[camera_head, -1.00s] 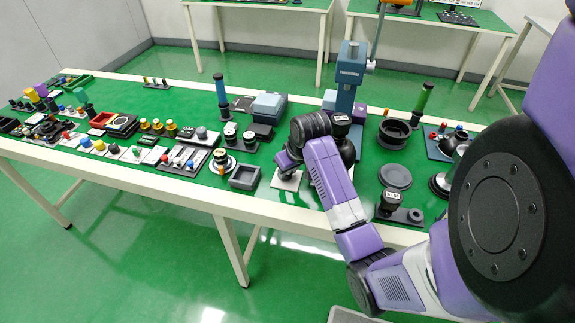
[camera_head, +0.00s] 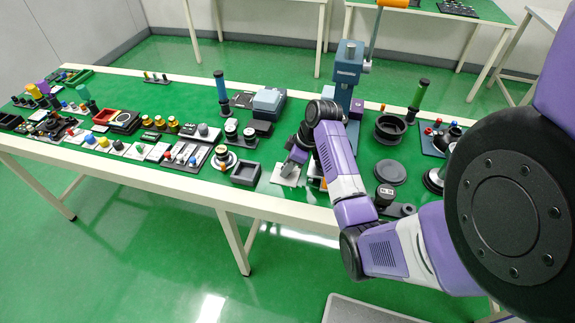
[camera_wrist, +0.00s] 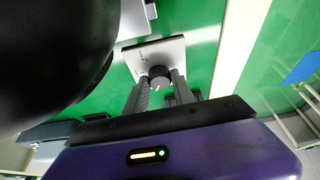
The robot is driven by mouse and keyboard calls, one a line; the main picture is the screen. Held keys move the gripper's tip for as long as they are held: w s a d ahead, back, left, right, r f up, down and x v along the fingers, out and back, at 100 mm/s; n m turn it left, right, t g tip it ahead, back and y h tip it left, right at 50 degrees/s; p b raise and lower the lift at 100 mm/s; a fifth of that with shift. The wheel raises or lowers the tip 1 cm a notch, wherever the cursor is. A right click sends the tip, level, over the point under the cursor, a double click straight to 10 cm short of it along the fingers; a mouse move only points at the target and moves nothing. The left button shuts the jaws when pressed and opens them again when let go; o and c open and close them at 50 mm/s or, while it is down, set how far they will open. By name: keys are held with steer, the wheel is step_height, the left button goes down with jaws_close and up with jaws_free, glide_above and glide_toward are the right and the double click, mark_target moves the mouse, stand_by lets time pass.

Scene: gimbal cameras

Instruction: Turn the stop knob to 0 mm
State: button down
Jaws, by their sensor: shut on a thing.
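The stop knob (camera_wrist: 159,76) is a small dark round knob with a pale pointer line, set on a light grey plate (camera_wrist: 158,54) in the wrist view. My gripper (camera_wrist: 160,87) is shut on the knob, one finger on each side of it. The marks on the plate are too small to read. In the head view the plate (camera_head: 285,174) lies near the table's front edge, and my gripper (camera_head: 293,162) is over it, with the knob hidden behind my wrist.
A dark square tray (camera_head: 245,173) stands left of the plate. A blue press-like stand (camera_head: 346,80) rises behind my arm. A round grey disc (camera_head: 390,172) and a black ring-shaped bowl (camera_head: 390,129) stand to the right. The table's pale front edge (camera_head: 180,184) is close.

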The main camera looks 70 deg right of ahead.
stand_by(0.4)
steer(key=c, duration=1.1)
jaws_free()
steer(key=shift+o, duration=0.2)
steer(key=shift+r, duration=0.1)
steer(key=v, duration=0.7)
steer(key=shift+r, duration=0.35)
steer(key=shift+s+d, duration=0.1)
steer(key=shift+d, duration=0.05)
